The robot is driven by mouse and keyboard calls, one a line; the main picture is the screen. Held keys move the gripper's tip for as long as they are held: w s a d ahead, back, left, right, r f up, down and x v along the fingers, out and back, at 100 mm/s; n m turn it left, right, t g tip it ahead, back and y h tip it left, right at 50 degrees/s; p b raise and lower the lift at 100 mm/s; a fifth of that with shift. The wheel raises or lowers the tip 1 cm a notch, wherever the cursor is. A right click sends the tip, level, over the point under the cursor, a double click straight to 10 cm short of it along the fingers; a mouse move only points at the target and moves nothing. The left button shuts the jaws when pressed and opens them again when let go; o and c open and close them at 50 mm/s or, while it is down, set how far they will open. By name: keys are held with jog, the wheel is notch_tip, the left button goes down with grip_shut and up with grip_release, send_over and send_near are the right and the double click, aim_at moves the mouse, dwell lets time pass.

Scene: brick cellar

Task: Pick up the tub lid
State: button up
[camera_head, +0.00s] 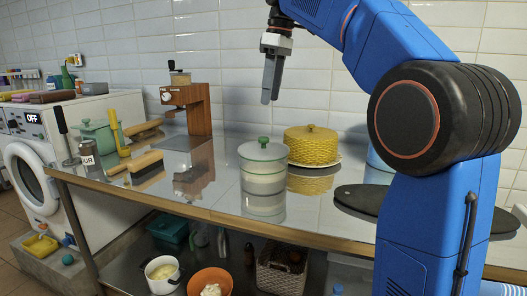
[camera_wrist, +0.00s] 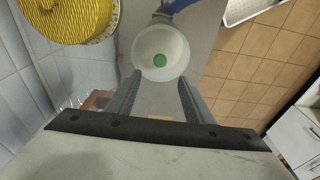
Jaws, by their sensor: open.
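The tub (camera_head: 263,178) stands upright on the shiny metal counter. It looks whitish and translucent. Its pale tub lid (camera_head: 263,151) sits on top, with a green knob in the middle. In the wrist view the tub lid (camera_wrist: 144,62) shows from above as a pale disc, beyond the fingertips and between their lines. My gripper (camera_head: 267,98) hangs above the counter, higher than the tub lid and apart from it. In the wrist view my gripper (camera_wrist: 158,82) has its two fingers spread with nothing between them.
A yellow woven dome (camera_head: 311,145) on a plate stands just right of the tub. A wooden coffee grinder (camera_head: 188,105), brushes (camera_head: 136,162) and a green pot (camera_head: 98,136) stand to the left. The counter's front middle is bare. A tiled wall (camera_head: 335,75) rises behind.

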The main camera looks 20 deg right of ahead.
aim_at(264, 138)
jog(key=f, duration=0.4)
jog(key=a+f, duration=0.1)
jog(key=f, duration=0.3)
jog(key=w+f, duration=0.1)
jog(key=f, duration=0.3)
jog(key=shift+a+f, duration=0.25)
jog(key=shift+f, duration=0.05)
jog(key=shift+c, duration=0.5)
